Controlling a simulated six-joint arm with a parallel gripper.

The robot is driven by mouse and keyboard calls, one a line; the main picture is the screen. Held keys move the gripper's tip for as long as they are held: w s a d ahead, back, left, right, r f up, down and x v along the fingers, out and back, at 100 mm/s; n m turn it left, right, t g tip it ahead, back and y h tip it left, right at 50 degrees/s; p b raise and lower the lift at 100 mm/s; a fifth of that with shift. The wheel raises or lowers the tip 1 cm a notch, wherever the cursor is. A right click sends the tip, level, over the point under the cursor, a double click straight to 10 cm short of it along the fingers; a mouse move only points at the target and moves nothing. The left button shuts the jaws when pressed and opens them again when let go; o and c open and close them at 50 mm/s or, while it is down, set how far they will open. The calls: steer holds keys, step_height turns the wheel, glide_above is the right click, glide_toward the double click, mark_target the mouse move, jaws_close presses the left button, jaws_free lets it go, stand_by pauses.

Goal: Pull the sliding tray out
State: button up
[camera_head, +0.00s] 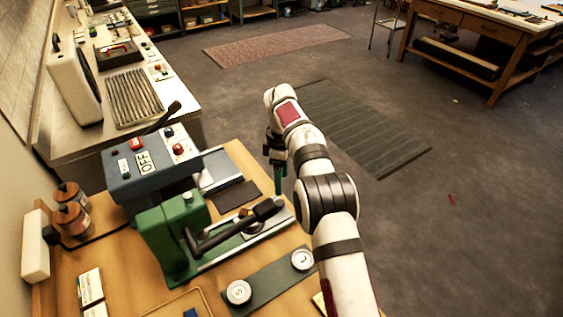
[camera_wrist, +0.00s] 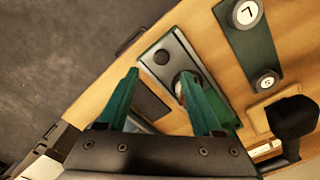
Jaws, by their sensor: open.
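A green hand press (camera_head: 165,240) with a black lever (camera_head: 235,228) stands on the wooden table. A long grey, green-edged slide (camera_head: 270,232) extends from its base to the right; it looks like the sliding tray, though I cannot be sure. In the wrist view the slide's end (camera_wrist: 172,62) has a dark round knob or hole and a round metal piece. My gripper (camera_head: 279,185) is above the table by the slide's far end. Its green fingers (camera_wrist: 160,75) are apart, with nothing held between them. I cannot tell whether they touch the slide.
A blue-grey machine (camera_head: 150,160) marked OFF, with a grey plate (camera_head: 222,168), stands behind the press. A dark pad (camera_head: 236,195) lies between them. A green strip (camera_head: 268,282) with two round dials lies in front. Open floor lies beyond the table's right edge.

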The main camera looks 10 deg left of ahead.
step_height(320, 180, up, 7)
steer(key=shift+r, duration=0.2)
stand_by(0.3)
steer(key=s+d+r+m+y, duration=0.1)
steer(key=s+d+r+m, duration=0.4)
steer(key=s+d+m, duration=0.3)
steer(key=s+d+r+m, duration=0.5)
steer(key=s+d+r, duration=0.15)
steer(key=s, duration=0.35)
steer(key=s+d+f+m, duration=0.2)
steer(key=s+f+m, duration=0.2)
steer(key=s, duration=0.6)
steer(key=s+d+f+m, duration=0.2)
steer(key=s+f+m, duration=0.3)
steer(key=s, duration=0.5)
steer(key=shift+s+f+m+y, duration=0.15)
steer(key=shift+s+m+y, duration=0.2)
steer(key=shift+m, duration=0.45)
steer(key=shift+w+d, duration=0.1)
